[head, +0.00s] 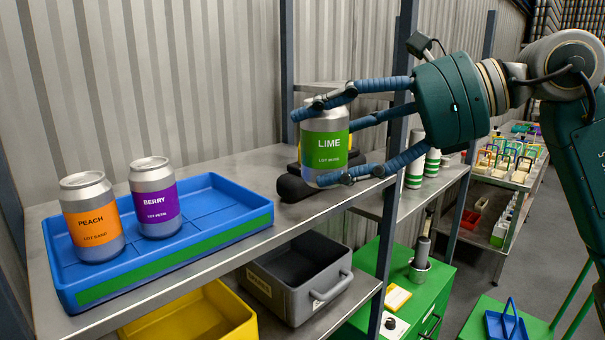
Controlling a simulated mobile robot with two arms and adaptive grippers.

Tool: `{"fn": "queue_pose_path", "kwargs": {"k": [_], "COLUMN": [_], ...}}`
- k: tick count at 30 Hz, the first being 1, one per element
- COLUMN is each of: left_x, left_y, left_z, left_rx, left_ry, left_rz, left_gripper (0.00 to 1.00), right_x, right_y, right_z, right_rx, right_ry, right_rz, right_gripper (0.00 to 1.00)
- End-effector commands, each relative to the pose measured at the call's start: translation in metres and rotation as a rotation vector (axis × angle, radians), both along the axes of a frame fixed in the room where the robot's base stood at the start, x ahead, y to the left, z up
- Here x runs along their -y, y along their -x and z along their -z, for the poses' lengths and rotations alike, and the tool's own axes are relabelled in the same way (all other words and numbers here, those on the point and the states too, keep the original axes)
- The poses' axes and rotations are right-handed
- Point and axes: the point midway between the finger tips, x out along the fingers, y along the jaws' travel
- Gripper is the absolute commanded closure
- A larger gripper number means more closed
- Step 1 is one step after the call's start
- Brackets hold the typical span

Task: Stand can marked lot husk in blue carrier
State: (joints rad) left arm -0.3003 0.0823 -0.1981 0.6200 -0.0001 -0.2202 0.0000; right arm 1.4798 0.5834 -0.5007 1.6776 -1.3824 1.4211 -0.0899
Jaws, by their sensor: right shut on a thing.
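A silver can with a green label reading LIME (326,140) is held upright in my right gripper (330,133), whose blue fingers are closed around its sides. The carrier's right part is empty. My left gripper is out of view.
A dark object (292,188) lies on the metal shelf behind the held can. Below are a yellow bin (200,318) and a grey bin (296,275). A shelf post stands at right. A small blue handled basket (507,324) is low at right.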

Motion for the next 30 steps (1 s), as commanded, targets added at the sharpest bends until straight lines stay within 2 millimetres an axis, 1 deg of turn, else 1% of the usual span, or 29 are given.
{"fn": "queue_pose_path", "kwargs": {"k": [1,3,6,9,12,15,21,30], "left_x": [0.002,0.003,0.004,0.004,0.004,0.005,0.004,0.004], "left_y": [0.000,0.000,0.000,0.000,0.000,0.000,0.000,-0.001], "left_z": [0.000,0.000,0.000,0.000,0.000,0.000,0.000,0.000], "left_rx": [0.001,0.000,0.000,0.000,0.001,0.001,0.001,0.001], "left_ry": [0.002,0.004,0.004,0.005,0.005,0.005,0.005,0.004], "left_rz": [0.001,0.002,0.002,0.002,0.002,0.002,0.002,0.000], "left_gripper": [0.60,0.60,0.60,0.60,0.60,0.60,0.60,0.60], "right_x": [0.011,0.023,0.039,0.051,0.062,0.073,0.089,0.107], "right_y": [0.005,0.014,0.025,0.035,0.044,0.051,0.062,0.075], "right_z": [0.025,0.055,0.092,0.125,0.153,0.178,0.217,0.263], "right_rx": [-0.004,-0.006,-0.007,-0.007,-0.008,-0.007,-0.007,-0.006], "right_ry": [0.004,0.006,0.004,0.005,0.005,0.005,0.002,-0.003], "right_rz": [0.020,0.044,0.073,0.097,0.117,0.136,0.167,0.200], "right_gripper": [0.71,0.71,0.71,0.71,0.71,0.71,0.71,0.71]}}
